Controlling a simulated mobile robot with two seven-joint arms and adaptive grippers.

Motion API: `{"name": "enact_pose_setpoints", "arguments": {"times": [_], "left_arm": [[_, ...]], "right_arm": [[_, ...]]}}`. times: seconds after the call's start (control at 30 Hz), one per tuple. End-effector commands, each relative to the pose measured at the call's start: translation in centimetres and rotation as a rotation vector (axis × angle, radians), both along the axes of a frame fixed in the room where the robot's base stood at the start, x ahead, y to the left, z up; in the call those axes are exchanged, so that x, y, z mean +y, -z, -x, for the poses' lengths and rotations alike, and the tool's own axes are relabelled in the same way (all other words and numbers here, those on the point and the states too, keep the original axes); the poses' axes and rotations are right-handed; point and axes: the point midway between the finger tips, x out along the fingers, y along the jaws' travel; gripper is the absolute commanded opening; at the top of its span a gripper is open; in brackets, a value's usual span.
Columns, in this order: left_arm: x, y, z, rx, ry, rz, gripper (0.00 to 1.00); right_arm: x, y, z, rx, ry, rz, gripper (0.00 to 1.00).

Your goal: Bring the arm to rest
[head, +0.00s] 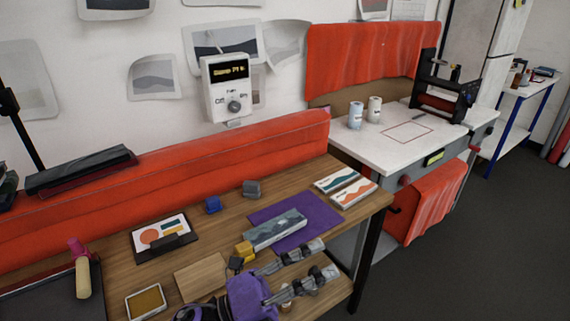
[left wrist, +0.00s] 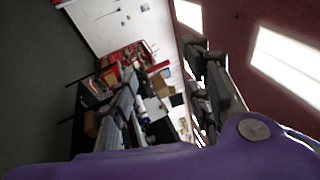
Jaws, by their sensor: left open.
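My left gripper (head: 326,257) is purple with two grey jointed fingers. It is in the lower middle of the head view, in front of the wooden bench (head: 110,275), and points right. Its fingers are apart with nothing between them. In the left wrist view the two fingers (left wrist: 163,70) also stand apart and empty, with the room tilted behind them. The purple wrist hides part of the bench's front edge. My right gripper does not show in either view.
A white table (head: 350,143) with a black press (head: 446,92) stands behind right. Floor at right is clear.

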Motion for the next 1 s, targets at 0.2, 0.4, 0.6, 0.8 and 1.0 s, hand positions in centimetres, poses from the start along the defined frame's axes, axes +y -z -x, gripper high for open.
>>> {"name": "enact_pose_setpoints", "arguments": {"times": [0.2,0.4,0.6,0.8,1.0], "left_arm": [[11.8,10.6,-4.8,0.733,-0.509,0.409,0.45],[19.7,22.8,-0.3,1.232,-0.836,0.664,0.45],[23.7,32.2,8.1,1.617,-1.077,0.865,0.45],[24.6,36.2,13.5,1.808,-1.19,0.967,0.45],[24.7,36.7,14.3,1.838,-1.206,0.983,0.45]], "right_arm": [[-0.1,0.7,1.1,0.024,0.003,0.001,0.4],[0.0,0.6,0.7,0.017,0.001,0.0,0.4],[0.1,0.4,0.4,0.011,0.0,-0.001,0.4],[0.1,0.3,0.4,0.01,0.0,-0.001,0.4],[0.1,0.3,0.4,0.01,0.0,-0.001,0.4]]}}
